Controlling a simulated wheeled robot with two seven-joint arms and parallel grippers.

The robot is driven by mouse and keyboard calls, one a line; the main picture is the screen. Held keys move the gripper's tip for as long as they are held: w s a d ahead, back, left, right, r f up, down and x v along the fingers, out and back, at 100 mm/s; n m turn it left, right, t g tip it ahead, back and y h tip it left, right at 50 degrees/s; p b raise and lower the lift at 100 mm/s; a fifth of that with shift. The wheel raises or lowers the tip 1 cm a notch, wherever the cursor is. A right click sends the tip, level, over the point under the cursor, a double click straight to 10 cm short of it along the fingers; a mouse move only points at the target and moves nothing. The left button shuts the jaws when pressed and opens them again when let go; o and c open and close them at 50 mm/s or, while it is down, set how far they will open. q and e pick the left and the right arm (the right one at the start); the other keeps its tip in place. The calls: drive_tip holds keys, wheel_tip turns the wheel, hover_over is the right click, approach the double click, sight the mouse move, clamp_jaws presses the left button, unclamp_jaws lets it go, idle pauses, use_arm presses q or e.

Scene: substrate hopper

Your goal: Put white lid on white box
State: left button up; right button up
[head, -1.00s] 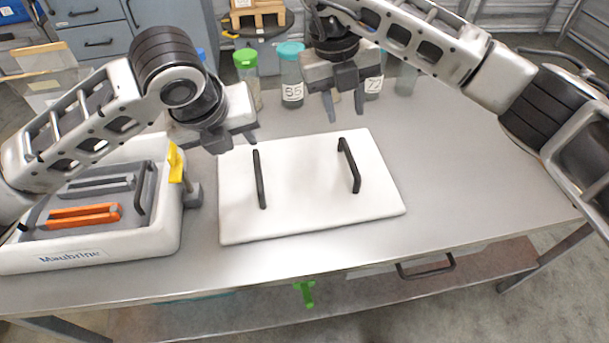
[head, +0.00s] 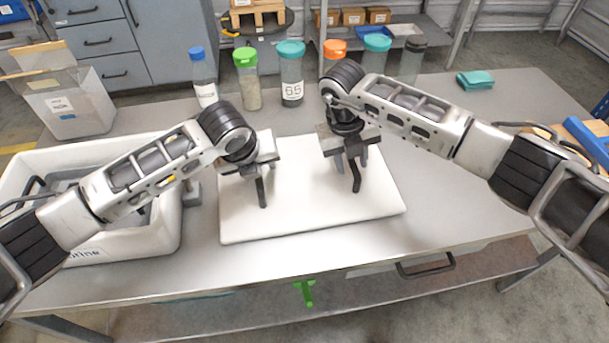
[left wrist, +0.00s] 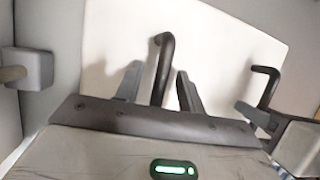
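The white lid (head: 310,215) lies flat on the metal table, with two upright black handles. My left gripper (head: 256,186) is down over the left handle (head: 262,192). In the left wrist view, its two fingers (left wrist: 158,86) are open on either side of that handle (left wrist: 166,50), with gaps showing. My right gripper (head: 352,166) is down over the right handle (head: 356,182), its fingers apart with the handle between them. The right handle (left wrist: 265,88) also shows in the left wrist view. The white box (head: 150,240) stands open left of the lid, partly hidden by my left arm.
Several capped bottles, including a green-capped one (head: 247,80), stand in a row behind the lid. A teal item (head: 475,80) lies at the back right. A grey block (head: 194,192) sits between box and lid.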

use_arm(q)
drive_tip(key=shift+f, duration=0.1)
use_arm(e)
drive_tip(key=shift+f, duration=0.1)
use_arm(q)
clamp_jaws()
use_arm(e)
clamp_jaws()
